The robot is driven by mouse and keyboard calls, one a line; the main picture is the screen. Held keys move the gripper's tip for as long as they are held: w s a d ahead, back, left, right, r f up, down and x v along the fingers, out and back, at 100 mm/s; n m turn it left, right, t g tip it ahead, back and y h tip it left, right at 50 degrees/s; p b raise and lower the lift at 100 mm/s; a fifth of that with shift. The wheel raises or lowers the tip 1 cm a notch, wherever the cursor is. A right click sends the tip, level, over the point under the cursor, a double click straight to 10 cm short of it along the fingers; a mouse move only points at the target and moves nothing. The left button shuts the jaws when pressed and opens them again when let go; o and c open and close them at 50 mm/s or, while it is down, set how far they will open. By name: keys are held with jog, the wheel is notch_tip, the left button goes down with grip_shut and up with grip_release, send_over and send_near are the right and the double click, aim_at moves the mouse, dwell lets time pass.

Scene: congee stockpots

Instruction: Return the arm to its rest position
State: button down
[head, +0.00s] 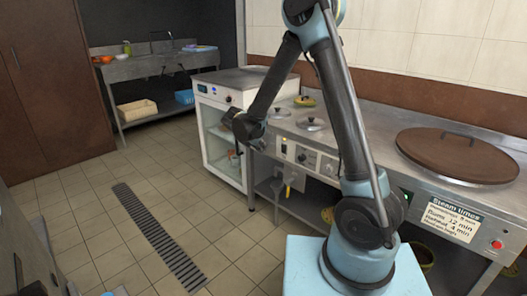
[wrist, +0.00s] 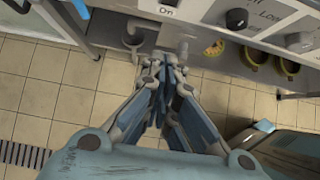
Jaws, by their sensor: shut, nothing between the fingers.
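My arm reaches up from its pale blue base and bends over, its forearm slanting down to the left in the head view. My gripper (head: 242,127) hangs at the end of the forearm, in front of the white glass-fronted cabinet (head: 222,140). In the wrist view, the fingers of my gripper (wrist: 165,78) are together and hold nothing. They point toward the front of the cooking counter (wrist: 225,20), with tiled floor below. From these views I cannot tell whether anything touches the gripper.
The steel counter (head: 385,125) carries small lidded pots (head: 311,121) and a large brown lid (head: 457,155). Control knobs (wrist: 236,18) line its front. Yellow-rimmed pots (wrist: 285,67) sit beneath. A sink bench (head: 150,66) stands at the back left. The tiled floor around the drain (head: 158,240) is clear.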

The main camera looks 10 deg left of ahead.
jog(key=s+d+r+m+g+y, duration=0.1)
jog(key=s+d+r+m, duration=0.3)
jog(key=d, duration=0.4)
jog(key=s+d+r+m+g, duration=0.1)
jog(key=s+d+r+m, duration=0.3)
jog(key=d, duration=0.4)
jog(key=s+d+r+m+g+y, duration=0.1)
jog(key=s+d+r+m, duration=0.3)
jog(key=d, duration=0.5)
jog(key=s+d+f+m+y, duration=0.1)
jog(key=s+d+f+m, duration=0.2)
jog(key=s+m, duration=0.5)
jog(key=s+d+f+m+g+y, duration=0.1)
jog(key=s+d+f+m, duration=0.2)
jog(key=s, duration=1)
jog(key=shift+s+d+m+y, duration=0.3)
jog(key=shift+d+m, duration=1)
jog(key=shift+m, duration=1.5)
